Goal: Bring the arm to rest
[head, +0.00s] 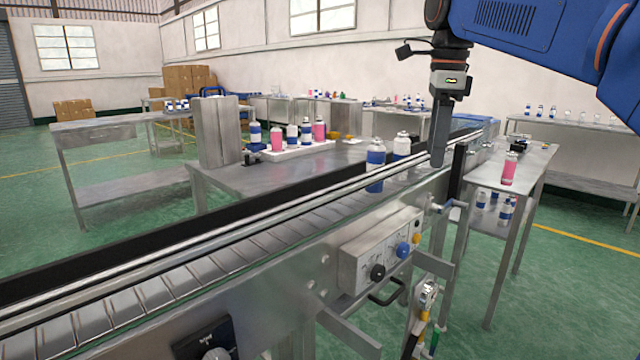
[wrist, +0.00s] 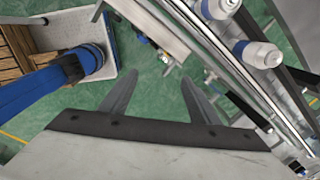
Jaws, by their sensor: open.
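My gripper (head: 438,150) hangs from my blue arm at the upper right of the head view, pointing down by the near edge of the conveyor. In the wrist view its two fingers (wrist: 160,98) stand wide apart with nothing between them but green floor and a metal edge. A blue-and-white can (head: 375,166) stands on the conveyor to the left of the gripper, with a white-topped can (head: 401,146) just behind it. Two cans also show at the upper right of the wrist view, apart from the fingers.
The conveyor (head: 190,262) runs diagonally across the front, with a control box (head: 380,252) on its near side. A white tray (head: 290,151) with several cans sits on the table behind. A pink can (head: 509,169) stands on the side table at right. Green floor lies open at left.

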